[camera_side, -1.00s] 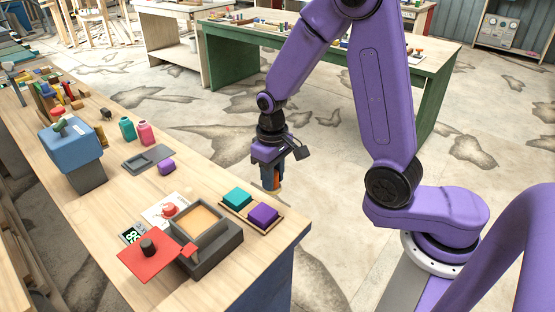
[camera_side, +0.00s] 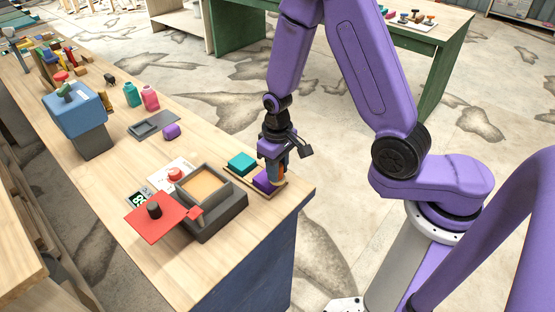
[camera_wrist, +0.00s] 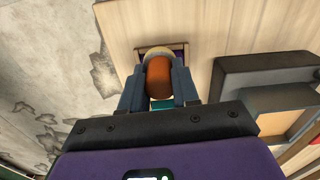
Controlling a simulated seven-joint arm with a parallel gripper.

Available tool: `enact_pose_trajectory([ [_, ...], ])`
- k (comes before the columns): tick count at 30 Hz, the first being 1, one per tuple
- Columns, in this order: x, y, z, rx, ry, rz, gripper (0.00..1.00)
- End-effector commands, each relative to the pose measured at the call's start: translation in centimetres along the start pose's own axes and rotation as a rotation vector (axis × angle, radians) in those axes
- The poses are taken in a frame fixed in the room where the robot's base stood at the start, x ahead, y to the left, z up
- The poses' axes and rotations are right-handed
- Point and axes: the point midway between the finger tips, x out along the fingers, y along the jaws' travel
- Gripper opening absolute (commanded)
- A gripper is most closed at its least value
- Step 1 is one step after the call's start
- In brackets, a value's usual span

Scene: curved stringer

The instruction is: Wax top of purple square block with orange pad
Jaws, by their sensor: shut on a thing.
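My gripper (camera_side: 275,174) is shut on the orange pad (camera_wrist: 158,80), a rounded orange handle with a pale rim at its lower end. The fingers show on both sides of it in the wrist view. The pad (camera_side: 282,171) is at the right side of the purple square block (camera_side: 263,184), low over its top. I cannot tell whether they touch. The block sits on a thin wooden tray (camera_side: 259,195) beside a teal square block (camera_side: 241,163). In the wrist view the pad and fingers hide most of the purple block, and a bit of the teal block (camera_wrist: 162,104) shows between the fingers.
A dark grey box (camera_side: 218,215) with a tan inside and a red lid (camera_side: 155,213) swung to its left stands left of the tray. A red button (camera_side: 175,174) is behind it. The bench edge is close on the tray's right.

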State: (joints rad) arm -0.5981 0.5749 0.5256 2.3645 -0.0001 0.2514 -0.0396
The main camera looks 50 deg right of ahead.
Motion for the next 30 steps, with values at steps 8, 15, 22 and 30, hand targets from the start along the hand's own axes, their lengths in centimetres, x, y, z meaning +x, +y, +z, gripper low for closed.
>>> enact_pose_trajectory([
  [8, 1.1, 0.1, -1.9, 0.0, 0.002, 0.0, 0.06],
  [15, 1.1, 0.3, -4.1, 0.0, 0.002, 0.0, 0.06],
  [22, 1.2, 0.4, -5.8, 0.0, 0.0, 0.0, 0.06],
  [30, 1.3, 0.4, -6.0, 0.001, -0.001, 0.0, 0.06],
])
